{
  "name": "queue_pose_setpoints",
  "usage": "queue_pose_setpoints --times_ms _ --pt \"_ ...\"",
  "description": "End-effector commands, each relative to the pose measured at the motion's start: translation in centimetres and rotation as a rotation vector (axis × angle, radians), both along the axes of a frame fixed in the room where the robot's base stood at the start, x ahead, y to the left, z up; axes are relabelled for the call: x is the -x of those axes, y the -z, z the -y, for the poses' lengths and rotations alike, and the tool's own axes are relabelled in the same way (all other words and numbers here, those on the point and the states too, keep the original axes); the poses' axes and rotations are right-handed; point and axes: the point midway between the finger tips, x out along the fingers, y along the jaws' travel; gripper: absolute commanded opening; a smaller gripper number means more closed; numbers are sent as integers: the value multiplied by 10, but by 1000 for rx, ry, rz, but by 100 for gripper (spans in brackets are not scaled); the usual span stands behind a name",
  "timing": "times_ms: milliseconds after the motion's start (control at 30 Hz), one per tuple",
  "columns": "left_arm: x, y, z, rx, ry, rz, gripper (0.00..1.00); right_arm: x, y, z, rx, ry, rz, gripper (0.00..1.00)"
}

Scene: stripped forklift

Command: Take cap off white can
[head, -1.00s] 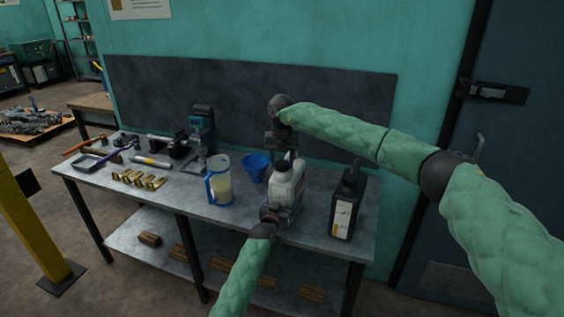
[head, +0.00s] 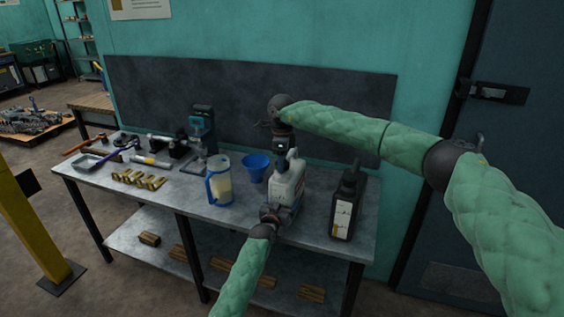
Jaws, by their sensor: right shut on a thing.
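The white can (head: 287,185) stands upright on the workbench, right of a blue funnel. My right gripper (head: 282,164) reaches down from above at the can's top and is shut on the dark cap there. The cap is mostly hidden by the fingers, and I cannot tell whether it is apart from the neck. My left gripper (head: 279,213) is low at the front of the can, against its lower body. Its fingers are partly hidden, and I cannot tell whether they are closed on the can.
A black bottle (head: 346,205) stands close right of the can. A measuring jug (head: 220,182) and the blue funnel (head: 256,168) stand to the left. Tools and brass parts (head: 138,179) cover the left of the workbench (head: 180,190). A dark panel rises behind.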

Motion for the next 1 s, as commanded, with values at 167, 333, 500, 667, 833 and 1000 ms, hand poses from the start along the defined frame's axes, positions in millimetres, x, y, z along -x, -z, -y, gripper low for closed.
queue_pose_setpoints --times_ms 167,333,500,667,833,1000 --pt "0 0 -2 1 -2 2 20 -3 -2 4 1 -250 5 20" --pt "0 0 -2 0 -2 1 20 -3 -1 4 2 -501 5 20" --pt "1 1 -1 -1 -2 1 20 -3 -1 4 2 -752 5 20" --pt "1 1 -1 -1 -1 1 20 -3 -1 4 2 -982 5 20" --pt "1 1 -1 -1 -1 1 20 -3 -2 4 2 -1162 5 19" --pt "1 1 -1 -1 -1 0 20 -3 -2 4 2 -1197 5 19"
